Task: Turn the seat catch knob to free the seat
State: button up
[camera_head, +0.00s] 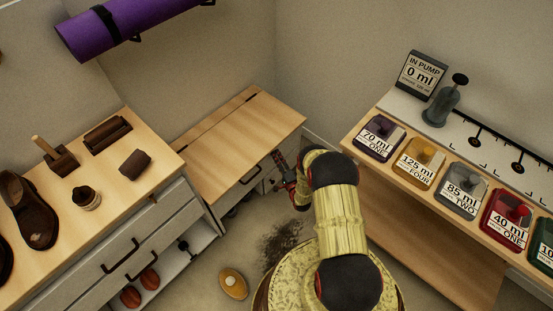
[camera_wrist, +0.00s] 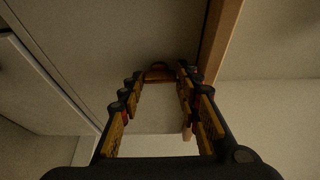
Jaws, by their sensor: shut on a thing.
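The seat is a wooden-topped bench (camera_head: 232,140) in the back corner, with a dark handle on its front. My gripper (camera_head: 280,163) is at the right part of the bench front, just below the top's edge. In the wrist view, my gripper (camera_wrist: 161,75) has its fingertips closed on either side of a small brown-orange knob (camera_wrist: 159,68), which I take to be the seat catch knob. The fingers partly cover it, so its turn angle cannot be read. In the head view the knob is hidden or too small to make out.
A drawer cabinet (camera_head: 140,237) with shoe brushes and a shoe stands at left. A pump counter (camera_head: 365,155) with several labelled containers stands at right. A purple roll (camera_head: 130,22) hangs above. A dark patch (camera_head: 281,240) and an oval object (camera_head: 233,283) are on the floor.

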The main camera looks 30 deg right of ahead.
jog(key=c, duration=0.4)
jog(key=shift+o, duration=0.2)
jog(key=shift+f+n, duration=0.1)
jog(key=shift+n, duration=0.2)
jog(key=shift+w+d+f+n+t+y, duration=0.15)
jog(key=shift+n+t+y, duration=0.75)
jog(key=shift+n, duration=2.35)
jog(key=shift+s+d+f+n+t+y, duration=0.2)
jog(key=shift+n+y, duration=1.45)
jog(key=shift+n, duration=1.65)
jog(key=shift+w+f+n+t+y, duration=0.15)
jog(key=shift+n+t+y, duration=0.8)
jog(key=shift+n, duration=2.3)
jog(key=shift+g+y, duration=0.3)
jog(key=shift+g, duration=0.05)
jog(key=o, duration=1.2)
jog(key=shift+r, duration=0.1)
jog(key=shift+c, duration=0.2)
